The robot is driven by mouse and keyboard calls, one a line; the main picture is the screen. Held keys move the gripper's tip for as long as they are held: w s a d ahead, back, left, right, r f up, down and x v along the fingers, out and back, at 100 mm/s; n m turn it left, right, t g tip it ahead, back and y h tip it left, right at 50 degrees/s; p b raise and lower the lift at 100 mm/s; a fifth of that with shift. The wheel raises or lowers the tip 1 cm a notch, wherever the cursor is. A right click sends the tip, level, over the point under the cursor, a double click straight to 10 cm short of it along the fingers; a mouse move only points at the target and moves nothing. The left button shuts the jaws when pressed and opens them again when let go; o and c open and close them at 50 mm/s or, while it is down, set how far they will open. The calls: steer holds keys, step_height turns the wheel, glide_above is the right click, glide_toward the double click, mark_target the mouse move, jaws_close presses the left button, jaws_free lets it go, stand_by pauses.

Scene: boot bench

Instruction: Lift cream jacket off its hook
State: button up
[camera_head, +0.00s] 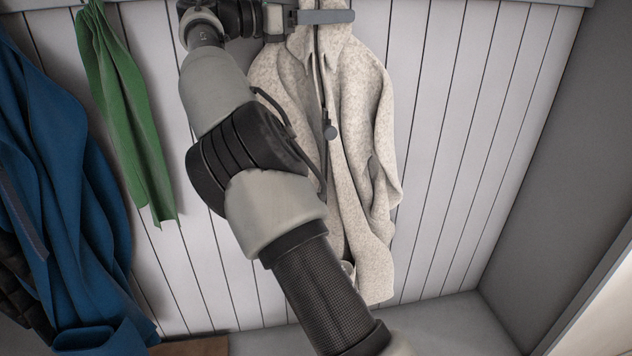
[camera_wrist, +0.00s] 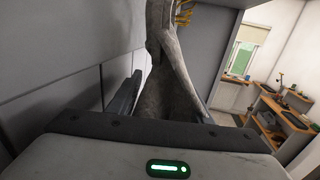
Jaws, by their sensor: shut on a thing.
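The cream jacket (camera_head: 365,130) hangs against the white panelled wall in the head view, its dark zip and cord running down the front. My gripper (camera_head: 322,17) is at the jacket's collar, at the top edge of the picture. It is shut on the jacket. In the wrist view the jacket (camera_wrist: 168,70) shows as grey cloth between the two dark fingers. The hook behind the collar is hidden, so I cannot tell whether the jacket still rests on it.
A green scarf (camera_head: 125,110) and a blue garment (camera_head: 60,190) hang to the left. A grey side panel (camera_head: 560,170) stands at the right. The wall between jacket and panel is clear. The wrist view shows yellow hooks (camera_wrist: 183,14) and wooden shelves (camera_wrist: 275,118) beyond.

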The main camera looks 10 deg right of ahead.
steer(key=shift+r, duration=0.1)
steer(key=shift+s+r, duration=0.35)
steer(key=s+r+b, duration=0.4)
steer(key=s+r, duration=0.3)
steer(key=s, duration=0.6)
steer(key=shift+s+r+b, duration=0.15)
steer(key=shift+b, duration=0.25)
